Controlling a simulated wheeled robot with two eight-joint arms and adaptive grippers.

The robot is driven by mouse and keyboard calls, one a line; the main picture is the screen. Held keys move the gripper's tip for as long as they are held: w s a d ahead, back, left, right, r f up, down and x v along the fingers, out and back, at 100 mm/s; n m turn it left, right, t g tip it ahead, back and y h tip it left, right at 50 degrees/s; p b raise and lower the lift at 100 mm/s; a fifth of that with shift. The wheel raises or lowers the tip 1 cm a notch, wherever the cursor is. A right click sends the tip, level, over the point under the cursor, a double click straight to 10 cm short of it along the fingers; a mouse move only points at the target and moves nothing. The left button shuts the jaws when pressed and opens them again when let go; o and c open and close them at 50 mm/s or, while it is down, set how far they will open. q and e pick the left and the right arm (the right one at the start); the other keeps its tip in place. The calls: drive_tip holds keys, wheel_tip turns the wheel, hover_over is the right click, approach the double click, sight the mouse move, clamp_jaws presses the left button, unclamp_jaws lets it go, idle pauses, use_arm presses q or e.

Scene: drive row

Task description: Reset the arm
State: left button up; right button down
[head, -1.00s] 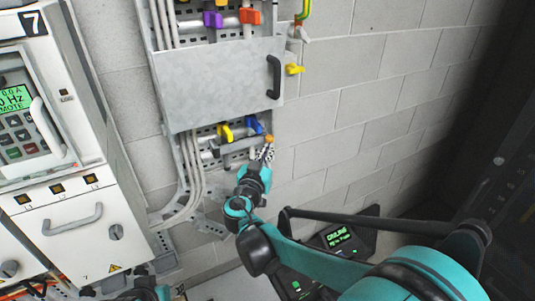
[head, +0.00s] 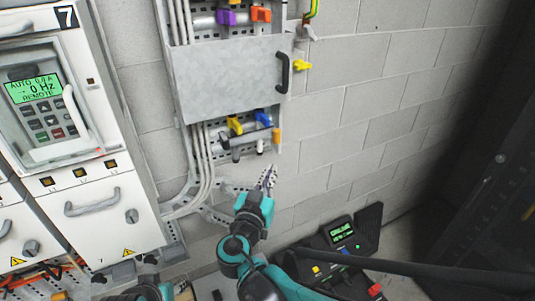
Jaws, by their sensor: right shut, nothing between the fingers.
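My right gripper (head: 268,178) is shut and empty. It points up toward the wall, just below the lower row of coloured levers and apart from them. Its teal and black arm comes up from the bottom of the picture. Part of my left arm (head: 148,291) shows at the bottom edge, but its gripper is not in view.
A wall panel (head: 232,80) with a black handle and coloured levers (head: 235,124) hangs above my right gripper. A white drive cabinet (head: 90,190) marked 7 stands at left. A dark device with a green screen (head: 342,232) is lower right.

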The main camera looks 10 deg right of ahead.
drive_tip(key=s+d+f+n+g+y+b, duration=0.1)
drive_tip(key=s+d+f+g+b, duration=0.25)
drive_tip(key=d+f, duration=0.4)
drive_tip(key=s+d+f+n+g+y+b, duration=0.1)
drive_tip(key=s+d+f+g+b, duration=0.3)
drive_tip(key=f, duration=0.7)
drive_tip(key=s+a+f+n+g+y+b, duration=0.1)
drive_tip(key=s+a+f+n+y+b, duration=0.2)
drive_tip(key=s+f, duration=0.8)
drive_tip(key=y+b, duration=0.2)
drive_tip(key=b, duration=0.2)
drive_tip(key=shift+f+g+y+b, duration=0.3)
drive_tip(key=shift+f+g, duration=0.05)
drive_tip(key=shift+f, duration=0.05)
